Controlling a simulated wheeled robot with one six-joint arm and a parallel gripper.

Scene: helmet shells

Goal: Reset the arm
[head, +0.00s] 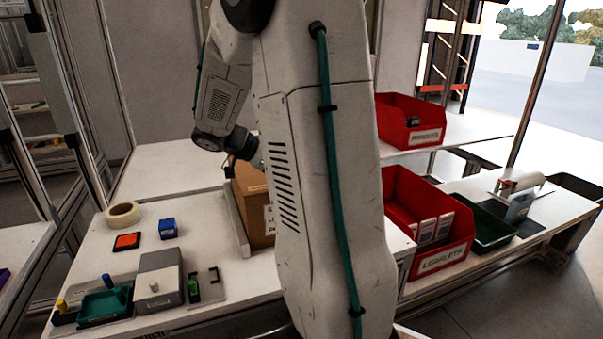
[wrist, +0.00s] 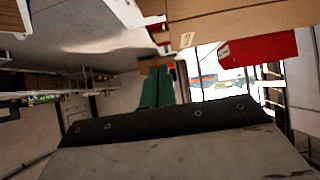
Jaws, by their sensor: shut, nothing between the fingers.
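My arm (head: 315,150) stands large across the middle of the head view, with its wrist joint (head: 225,138) bent down on the left, above the table. The gripper itself is hidden in the head view. In the wrist view, my gripper (wrist: 158,72) shows as two teal fingers side by side, with no gap between them and nothing held. The fingers point toward a brown cardboard surface at the top of that view.
A cardboard box (head: 252,205) stands behind my arm. A tape roll (head: 123,214), blue block (head: 168,228) and grey box (head: 159,281) are on the left table. Red bins (head: 410,122) (head: 428,222), a green tray (head: 492,226) and a tape dispenser (head: 519,196) are right.

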